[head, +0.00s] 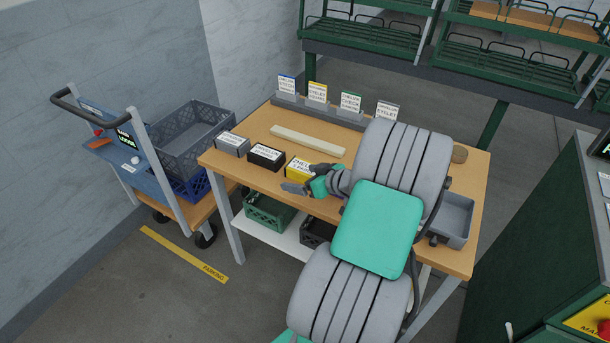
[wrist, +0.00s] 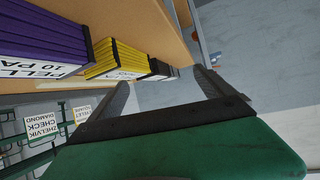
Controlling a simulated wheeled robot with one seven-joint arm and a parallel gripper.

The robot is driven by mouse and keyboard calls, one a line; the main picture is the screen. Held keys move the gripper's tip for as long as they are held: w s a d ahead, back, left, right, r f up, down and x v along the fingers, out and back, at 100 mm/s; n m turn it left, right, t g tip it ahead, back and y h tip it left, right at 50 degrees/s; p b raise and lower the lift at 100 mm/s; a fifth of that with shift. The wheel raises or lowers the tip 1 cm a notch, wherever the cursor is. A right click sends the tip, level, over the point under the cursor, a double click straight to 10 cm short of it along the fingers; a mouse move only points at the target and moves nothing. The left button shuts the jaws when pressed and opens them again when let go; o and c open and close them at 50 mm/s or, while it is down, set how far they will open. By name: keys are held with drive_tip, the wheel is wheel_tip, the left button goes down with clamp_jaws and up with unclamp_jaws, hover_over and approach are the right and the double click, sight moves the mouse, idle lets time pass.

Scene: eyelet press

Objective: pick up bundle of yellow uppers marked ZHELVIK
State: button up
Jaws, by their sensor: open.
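The yellow bundle (head: 300,168) lies near the front edge of the wooden table, with a white label on it that is only partly legible. In the wrist view the yellow bundle (wrist: 122,60) shows beside a purple bundle, ahead of my gripper and to its left. My gripper (head: 307,180) is at the front right of the yellow bundle in the head view and overlaps part of it. In the wrist view the jaws of my gripper (wrist: 163,77) are apart with nothing between them. I cannot tell whether a finger touches the bundle.
A black bundle (head: 266,157) and a grey bundle (head: 231,144) lie left of the yellow one. The purple bundle (wrist: 40,42) is hidden by my arm in the head view. A pale bar (head: 307,140) and a card rack (head: 320,110) lie behind. A cart (head: 140,160) stands left.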

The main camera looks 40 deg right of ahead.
sight(305, 172)
drive_tip(key=shift+o, duration=0.6)
drive_tip(key=shift+m+t+h, duration=0.5)
drive_tip(key=shift+t+h, duration=0.3)
drive_tip(key=s+d, duration=0.1)
drive_tip(key=d, duration=0.1)
drive_tip(key=s+d, duration=0.2)
drive_tip(key=d, duration=0.1)
drive_tip(key=shift+d+f, duration=0.3)
drive_tip(key=shift+f, duration=0.05)
drive_tip(key=shift+w+d, duration=0.15)
drive_tip(key=shift+d, duration=0.1)
drive_tip(key=x, duration=0.7)
drive_tip(key=shift+w+p, duration=0.1)
drive_tip(key=shift+p, duration=0.2)
drive_tip(key=shift+a+f, duration=0.1)
drive_tip(key=shift+f, duration=0.1)
drive_tip(key=c, duration=1.9)
